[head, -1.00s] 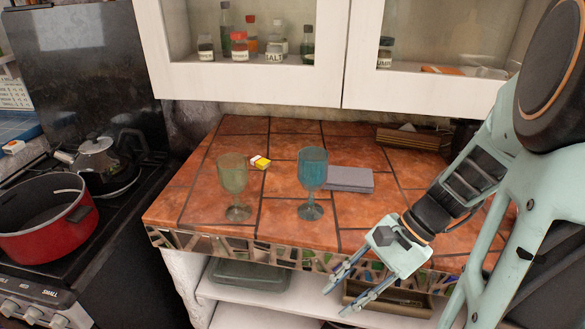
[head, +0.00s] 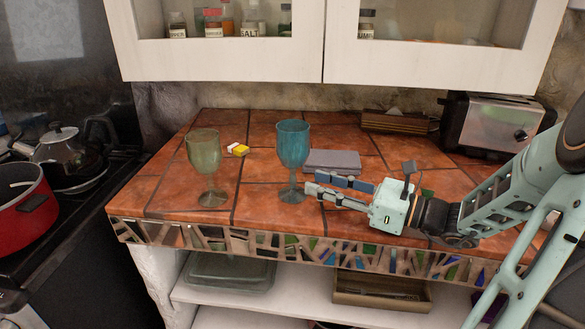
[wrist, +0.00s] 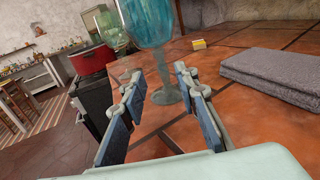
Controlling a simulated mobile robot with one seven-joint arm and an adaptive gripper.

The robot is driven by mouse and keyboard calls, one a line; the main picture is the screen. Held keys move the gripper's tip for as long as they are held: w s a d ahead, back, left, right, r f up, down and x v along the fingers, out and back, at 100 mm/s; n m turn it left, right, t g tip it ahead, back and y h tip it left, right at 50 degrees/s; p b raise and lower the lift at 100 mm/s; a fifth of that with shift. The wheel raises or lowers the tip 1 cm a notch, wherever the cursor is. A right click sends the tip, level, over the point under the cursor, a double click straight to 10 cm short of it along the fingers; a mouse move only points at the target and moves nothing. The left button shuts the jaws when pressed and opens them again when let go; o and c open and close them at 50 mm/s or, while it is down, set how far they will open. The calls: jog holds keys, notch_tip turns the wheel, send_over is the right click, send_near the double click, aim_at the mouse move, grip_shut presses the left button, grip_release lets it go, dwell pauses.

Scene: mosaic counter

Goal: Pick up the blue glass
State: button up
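The blue glass (head: 292,148) is a stemmed goblet standing upright on the tiled counter (head: 260,190), in the middle of the head view. A greenish glass (head: 204,158) of like shape stands to its left. My gripper (head: 310,183) is just right of the blue glass, low over the counter, with its fingers pointing left toward the stem. In the wrist view the fingers (wrist: 153,82) are spread apart with nothing held. The blue glass (wrist: 150,20) stands just beyond the fingertips, its stem showing between them and its rim cut off by the frame's top.
A grey folded cloth or pad (head: 332,160) lies behind my gripper. A small yellow-and-white box (head: 237,149) lies between and behind the glasses. A toaster (head: 497,124) and a wooden holder (head: 395,122) stand at the back right. White cabinets (head: 225,62) hang above the counter.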

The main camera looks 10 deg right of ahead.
aim_at(294, 193)
jog(key=x, duration=0.2)
jog(key=b+x, duration=0.1)
jog(key=x, duration=0.1)
jog(key=r+x, duration=0.1)
jog(key=x, duration=0.2)
jog(key=shift+w+b, duration=0.1)
jog(key=shift+b, duration=0.25)
jog(key=shift+c, duration=0.6)
grip_shut()
